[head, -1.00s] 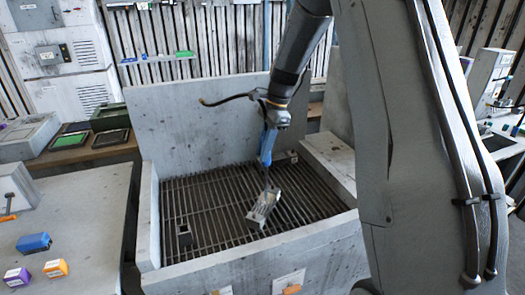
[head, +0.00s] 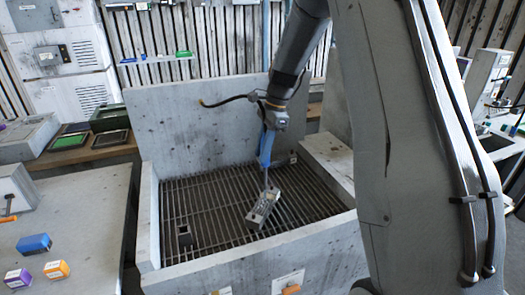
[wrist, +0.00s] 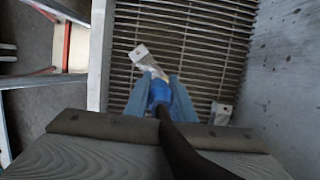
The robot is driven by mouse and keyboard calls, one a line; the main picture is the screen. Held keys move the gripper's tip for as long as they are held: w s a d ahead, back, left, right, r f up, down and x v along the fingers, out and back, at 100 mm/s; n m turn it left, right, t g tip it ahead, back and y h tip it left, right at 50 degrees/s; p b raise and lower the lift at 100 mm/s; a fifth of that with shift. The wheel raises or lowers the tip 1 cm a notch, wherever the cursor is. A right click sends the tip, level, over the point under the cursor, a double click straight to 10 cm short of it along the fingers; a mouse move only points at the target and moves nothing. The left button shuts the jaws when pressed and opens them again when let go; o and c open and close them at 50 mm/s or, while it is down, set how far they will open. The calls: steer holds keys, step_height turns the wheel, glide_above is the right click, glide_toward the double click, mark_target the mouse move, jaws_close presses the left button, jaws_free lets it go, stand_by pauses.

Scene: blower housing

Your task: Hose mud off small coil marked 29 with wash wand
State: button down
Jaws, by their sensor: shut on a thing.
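My gripper (head: 266,148) is shut on the blue wash wand, which also shows between the fingers in the wrist view (wrist: 158,92). The wand points down over the wash basin's grating. A grey block-like part (head: 264,209) lies tilted on the grating right below the wand tip; its top shows darker marks. It also shows in the wrist view (wrist: 140,54). I cannot read any number on it, so I cannot tell whether it is the coil marked 29. Whether the wand tip touches it is unclear.
A small dark block (head: 184,236) stands on the grating at left. A small pale piece (wrist: 220,113) sits near the basin's wall. A bench at left holds blue (head: 34,243), orange (head: 56,269) and purple (head: 17,277) blocks.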

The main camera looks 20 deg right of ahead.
steer(key=shift+w+d, duration=0.1)
stand_by(0.5)
steer(key=shift+w+d, duration=0.85)
steer(key=shift+w, duration=0.1)
stand_by(1.2)
steer(key=w+a+r+p, duration=0.1)
steer(key=w+a+r, duration=0.1)
steer(key=a, duration=0.3)
steer(key=shift+w, duration=0.35)
steer(key=shift+a, duration=0.15)
